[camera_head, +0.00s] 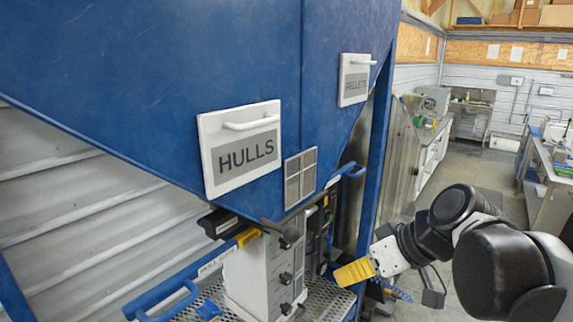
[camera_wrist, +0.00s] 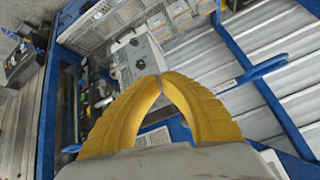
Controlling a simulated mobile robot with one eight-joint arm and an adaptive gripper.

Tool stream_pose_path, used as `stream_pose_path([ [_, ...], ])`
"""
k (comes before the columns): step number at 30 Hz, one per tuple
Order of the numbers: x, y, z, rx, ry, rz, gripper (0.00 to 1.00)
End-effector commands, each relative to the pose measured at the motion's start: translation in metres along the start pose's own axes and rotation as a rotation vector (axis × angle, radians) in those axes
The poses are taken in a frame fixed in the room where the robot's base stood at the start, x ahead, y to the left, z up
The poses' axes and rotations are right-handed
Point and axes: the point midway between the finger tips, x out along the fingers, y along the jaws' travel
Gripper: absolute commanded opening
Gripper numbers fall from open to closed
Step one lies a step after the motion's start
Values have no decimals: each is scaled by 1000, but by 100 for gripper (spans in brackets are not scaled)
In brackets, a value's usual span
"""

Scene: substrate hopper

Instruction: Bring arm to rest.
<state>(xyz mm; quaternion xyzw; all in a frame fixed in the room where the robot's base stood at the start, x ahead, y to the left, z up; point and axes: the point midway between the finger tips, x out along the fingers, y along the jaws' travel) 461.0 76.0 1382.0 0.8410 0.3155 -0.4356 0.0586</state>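My gripper (camera_head: 340,277) is at the right of the head view, its yellow fingers pointing left. It hangs in the air right of the grey-white control unit under the blue hopper (camera_head: 170,60). In the wrist view the two ribbed yellow fingers of my gripper (camera_wrist: 160,77) meet at their tips. It is shut, and nothing shows between the fingers. My dark arm links reach in from the right edge of the head view. The grey-white control unit (camera_head: 262,270) also shows past the fingertips in the wrist view (camera_wrist: 140,58).
A white HULLS panel (camera_head: 240,148) and a PELLETS panel (camera_head: 354,80) with handles are on the hopper. A blue frame post (camera_head: 376,150) stands near my gripper. A blue handle (camera_head: 165,305) juts out at lower left. Open floor (camera_head: 470,170) lies behind, between benches.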

Motion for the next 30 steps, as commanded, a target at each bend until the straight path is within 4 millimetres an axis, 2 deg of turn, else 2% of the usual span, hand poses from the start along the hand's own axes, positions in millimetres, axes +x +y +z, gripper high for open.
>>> stream_pose_path([
  [1, 30, 4, 42, 39, -22, 44, 0],
  [3, 49, 9, 80, 101, -45, 112, 0],
  [9, 100, 27, 183, 257, -60, 312, 0],
  [13, 124, 40, 233, 332, -37, 418, 0],
  [15, 132, 45, 251, 359, -23, 459, 0],
  [19, 139, 50, 269, 391, -1, 505, 0],
  [30, 139, 52, 272, 398, 5, 516, 0],
])
